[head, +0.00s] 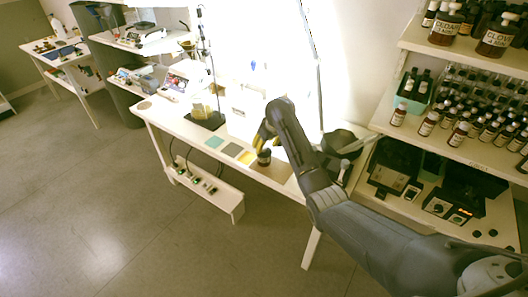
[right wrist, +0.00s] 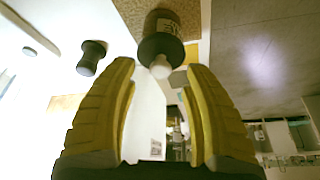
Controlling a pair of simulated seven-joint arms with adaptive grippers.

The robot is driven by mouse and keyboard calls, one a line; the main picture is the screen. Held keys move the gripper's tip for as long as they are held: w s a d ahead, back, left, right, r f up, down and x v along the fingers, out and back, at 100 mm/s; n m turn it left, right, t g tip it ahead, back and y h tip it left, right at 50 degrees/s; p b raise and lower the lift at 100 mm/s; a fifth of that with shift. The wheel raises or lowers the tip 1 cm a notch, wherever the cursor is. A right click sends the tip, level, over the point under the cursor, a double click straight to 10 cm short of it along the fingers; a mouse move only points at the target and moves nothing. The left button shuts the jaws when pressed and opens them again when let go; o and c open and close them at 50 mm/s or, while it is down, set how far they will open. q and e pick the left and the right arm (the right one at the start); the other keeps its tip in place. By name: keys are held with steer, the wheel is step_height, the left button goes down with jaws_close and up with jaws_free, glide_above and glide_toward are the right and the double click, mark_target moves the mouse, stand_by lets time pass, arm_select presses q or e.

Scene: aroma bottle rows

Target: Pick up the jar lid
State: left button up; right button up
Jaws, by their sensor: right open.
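A small dark jar (head: 264,158) stands on a brown mat near the front edge of the white table. My right gripper (head: 262,136) is just above the jar in the head view. In the right wrist view its yellow fingers (right wrist: 160,72) are apart, with the white knob between or just beyond their tips. Nothing is held. My left gripper is in neither view.
Another dark, waisted object (right wrist: 92,57) stands beside the jar in the right wrist view. A dark bowl-like thing (head: 343,142) is right of my arm. Shelves with several bottles (head: 460,125) stand at the right. Coloured squares (head: 232,149) lie left of the jar.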

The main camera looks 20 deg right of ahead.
steer(key=shift+x, duration=1.2)
jaws_close()
